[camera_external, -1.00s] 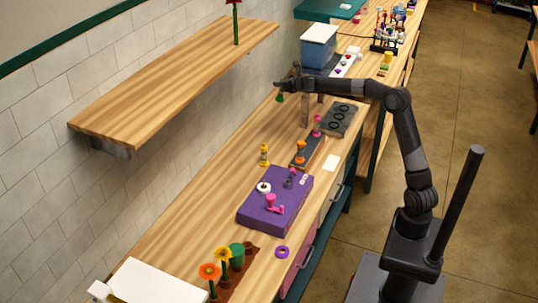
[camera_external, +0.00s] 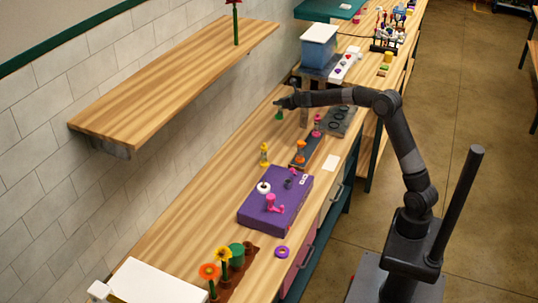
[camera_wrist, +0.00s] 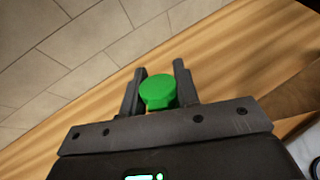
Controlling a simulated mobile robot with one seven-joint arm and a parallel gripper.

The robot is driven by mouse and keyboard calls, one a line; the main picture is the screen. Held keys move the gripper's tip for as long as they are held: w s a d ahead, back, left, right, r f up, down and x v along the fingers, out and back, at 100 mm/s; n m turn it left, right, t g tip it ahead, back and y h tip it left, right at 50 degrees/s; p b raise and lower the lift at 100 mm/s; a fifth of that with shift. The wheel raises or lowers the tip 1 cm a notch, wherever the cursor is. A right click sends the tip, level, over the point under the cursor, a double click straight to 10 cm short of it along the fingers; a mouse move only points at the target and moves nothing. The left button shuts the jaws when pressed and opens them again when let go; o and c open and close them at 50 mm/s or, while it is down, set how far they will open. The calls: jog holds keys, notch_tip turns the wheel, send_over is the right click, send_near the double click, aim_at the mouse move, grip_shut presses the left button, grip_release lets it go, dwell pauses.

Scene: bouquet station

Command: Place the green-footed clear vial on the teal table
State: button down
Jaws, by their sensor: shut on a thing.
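My gripper (camera_external: 284,103) is shut on the green-footed vial, low over the wooden bench near the wall side. The vial's green part (camera_external: 279,115) shows just below the fingers; I cannot tell if it touches the bench. In the wrist view the green end (camera_wrist: 158,91) sits between the two fingers (camera_wrist: 160,92). The clear part of the vial cannot be made out in either view. A teal tabletop (camera_external: 318,12) is at the far end at the top, well away from my gripper.
A blue bin (camera_external: 319,50) with a pale lid stands behind my gripper. A dark tray with rings (camera_external: 340,121), a pink-topped piece (camera_external: 317,126) and a yellow piece (camera_external: 264,153) are nearby. A wooden shelf (camera_external: 170,85) overhangs at left. A purple box (camera_external: 262,215) lies nearer.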

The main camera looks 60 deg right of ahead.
jog(key=shift+f, duration=5.7)
jog(key=shift+a, duration=0.1)
jog(key=c, duration=1.4)
grip_release()
jog(key=shift+f, duration=0.15)
jog(key=shift+c, duration=0.2)
jog(key=o, duration=0.3)
jog(key=shift+o, duration=0.2)
